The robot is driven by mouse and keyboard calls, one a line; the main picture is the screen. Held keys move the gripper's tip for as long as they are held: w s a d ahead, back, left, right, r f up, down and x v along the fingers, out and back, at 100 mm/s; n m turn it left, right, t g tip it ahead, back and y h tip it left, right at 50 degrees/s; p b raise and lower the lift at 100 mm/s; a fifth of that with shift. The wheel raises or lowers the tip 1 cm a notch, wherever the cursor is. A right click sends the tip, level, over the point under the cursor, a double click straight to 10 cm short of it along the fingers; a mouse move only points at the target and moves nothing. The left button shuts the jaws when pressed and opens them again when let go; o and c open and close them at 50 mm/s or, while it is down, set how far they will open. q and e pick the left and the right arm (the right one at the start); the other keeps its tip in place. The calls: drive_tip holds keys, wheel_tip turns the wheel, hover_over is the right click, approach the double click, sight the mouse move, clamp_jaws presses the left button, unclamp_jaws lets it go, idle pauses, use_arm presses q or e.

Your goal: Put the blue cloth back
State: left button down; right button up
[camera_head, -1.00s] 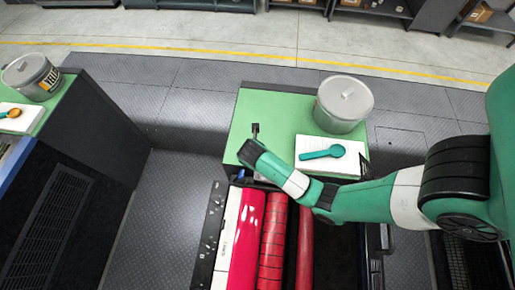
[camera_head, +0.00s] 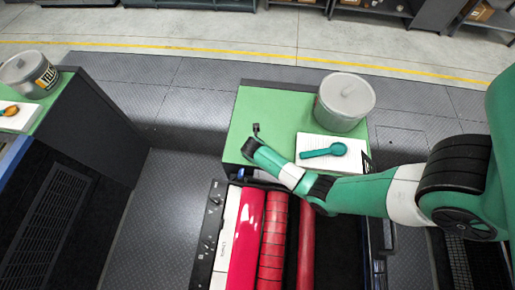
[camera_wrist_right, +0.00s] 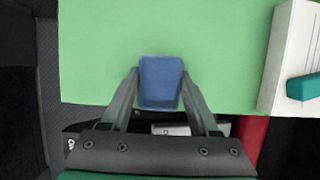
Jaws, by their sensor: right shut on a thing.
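The blue cloth (camera_wrist_right: 160,82) is a small folded block between the two fingers of my right gripper (camera_wrist_right: 161,88) in the right wrist view. My right gripper is shut on it. The cloth lies over the near edge of the green tabletop (camera_wrist_right: 190,32) in that view; I cannot tell whether it touches the surface. In the head view my right arm reaches in from the right, with its wrist (camera_head: 272,164) over the near-left part of the green top (camera_head: 262,105). My left gripper is not in view.
A grey lidded can (camera_head: 345,103) and a white pad (camera_head: 312,150) with a teal tool (camera_head: 325,150) stand on the green top's right side. Red rollers (camera_head: 272,245) lie in front. Another green-topped unit (camera_head: 62,95) stands at the left. The green top's left part is clear.

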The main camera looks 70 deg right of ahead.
drive_tip(key=o, duration=1.3)
drive_tip(key=shift+f, duration=0.1)
drive_tip(key=shift+r, duration=0.3)
drive_tip(key=p+v, duration=0.2)
drive_tip(key=v, duration=0.9)
drive_tip(key=shift+a+r+p, duration=0.2)
drive_tip(key=shift+r+p, duration=0.1)
drive_tip(key=shift+p, duration=0.1)
